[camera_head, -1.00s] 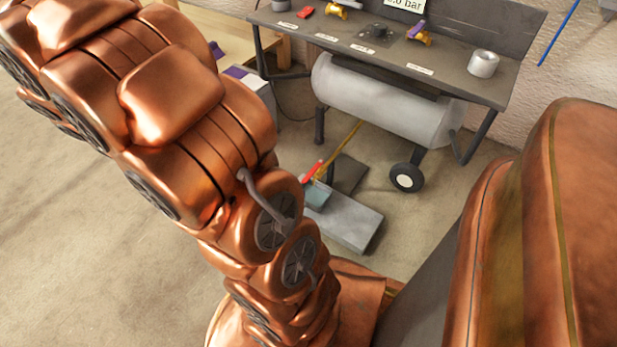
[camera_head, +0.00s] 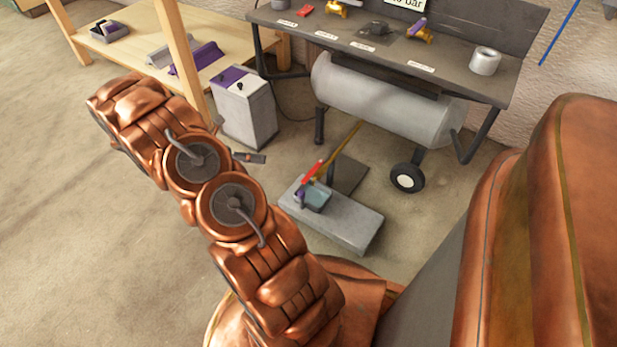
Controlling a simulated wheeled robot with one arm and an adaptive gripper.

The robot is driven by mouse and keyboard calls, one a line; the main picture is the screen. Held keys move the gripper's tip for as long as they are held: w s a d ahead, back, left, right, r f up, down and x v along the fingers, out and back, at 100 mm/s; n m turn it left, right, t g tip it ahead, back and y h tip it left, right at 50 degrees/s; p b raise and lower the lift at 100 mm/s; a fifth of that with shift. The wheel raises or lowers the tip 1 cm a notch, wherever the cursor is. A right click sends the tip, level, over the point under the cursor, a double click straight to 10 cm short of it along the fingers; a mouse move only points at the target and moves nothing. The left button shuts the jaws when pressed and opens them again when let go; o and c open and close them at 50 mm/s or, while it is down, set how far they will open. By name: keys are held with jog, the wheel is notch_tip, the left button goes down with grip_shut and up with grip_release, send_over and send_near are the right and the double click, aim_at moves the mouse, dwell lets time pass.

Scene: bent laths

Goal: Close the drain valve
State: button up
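A red lever (camera_head: 313,171) sits low below the tank, by a thin yellow rod (camera_head: 343,150). It stands over a small teal tray (camera_head: 317,199) on a grey block (camera_head: 345,222) on the floor. It looks like the drain valve's handle, but the valve body is too small to make out. A small purple part (camera_head: 299,195) shows beside the tray. My gripper (camera_head: 233,140) is mostly hidden behind my arm. Two dark fingertips show, spread apart, with nothing seen between them. They are left of the lever and apart from it, in front of the white cabinet.
A grey cylindrical tank (camera_head: 385,100) hangs under a dark bench (camera_head: 450,75), with a wheel (camera_head: 407,178) at its right. Brass valve parts (camera_head: 419,31) and a tape roll (camera_head: 485,61) lie on the bench. A white cabinet (camera_head: 250,115) and wooden table (camera_head: 130,50) stand left. Floor at left is clear.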

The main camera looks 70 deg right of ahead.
jog(key=d+f+n+g+h, duration=0.1)
jog(key=d+f+n, duration=0.35)
jog(key=f, duration=0.35)
jog(key=n+g+h+b, duration=0.1)
jog(key=n+h, duration=0.1)
jog(key=n, duration=0.3)
send_near(309, 175)
jog(key=x, duration=0.2)
jog(key=shift+m, duration=0.25)
jog(key=b+x, duration=0.1)
jog(key=x, duration=0.1)
jog(key=b+x, duration=0.1)
jog(key=x, duration=0.4)
jog(key=shift+f+b, duration=0.35)
jog(key=shift+b, duration=0.05)
jog(key=shift+s+d+r, duration=0.1)
jog(key=shift+s+d, duration=0.2)
jog(key=shift+s, duration=0.05)
grip_shut()
